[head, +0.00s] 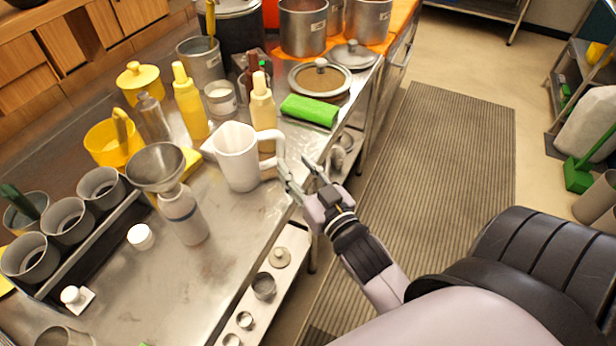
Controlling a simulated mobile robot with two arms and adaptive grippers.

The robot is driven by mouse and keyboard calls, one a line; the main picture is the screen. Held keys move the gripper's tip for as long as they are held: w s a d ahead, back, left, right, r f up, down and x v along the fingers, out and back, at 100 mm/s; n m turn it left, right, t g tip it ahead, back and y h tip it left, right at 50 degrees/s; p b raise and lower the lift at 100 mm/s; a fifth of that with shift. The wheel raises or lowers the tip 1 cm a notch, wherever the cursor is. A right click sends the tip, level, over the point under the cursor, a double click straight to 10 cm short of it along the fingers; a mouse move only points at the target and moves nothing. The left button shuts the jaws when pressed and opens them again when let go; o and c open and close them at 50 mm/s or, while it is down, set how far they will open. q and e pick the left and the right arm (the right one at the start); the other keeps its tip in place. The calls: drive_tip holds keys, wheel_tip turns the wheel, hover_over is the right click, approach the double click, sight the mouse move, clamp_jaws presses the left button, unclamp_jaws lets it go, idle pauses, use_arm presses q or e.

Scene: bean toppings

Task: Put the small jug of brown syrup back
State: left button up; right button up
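A white jug (237,157) with a spout on its left and a handle on its right stands upright on the steel counter (130,290), near the right edge. I cannot see any brown syrup in it. My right gripper (294,162) is just right of the jug's handle, at the counter edge. Its two fingers are spread, with nothing visible between them. One finger is very close to the handle; I cannot tell if it touches. A dark brown bottle (252,72) stands farther back, partly hidden. My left gripper is not in view.
A white bottle with a funnel (184,214) stands left of the jug. Grey cups (68,220) stand at left. The counter's front is mostly clear.

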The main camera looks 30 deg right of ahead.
drive_tip(key=shift+s+a, duration=0.15)
drive_tip(key=shift+s, duration=1.95)
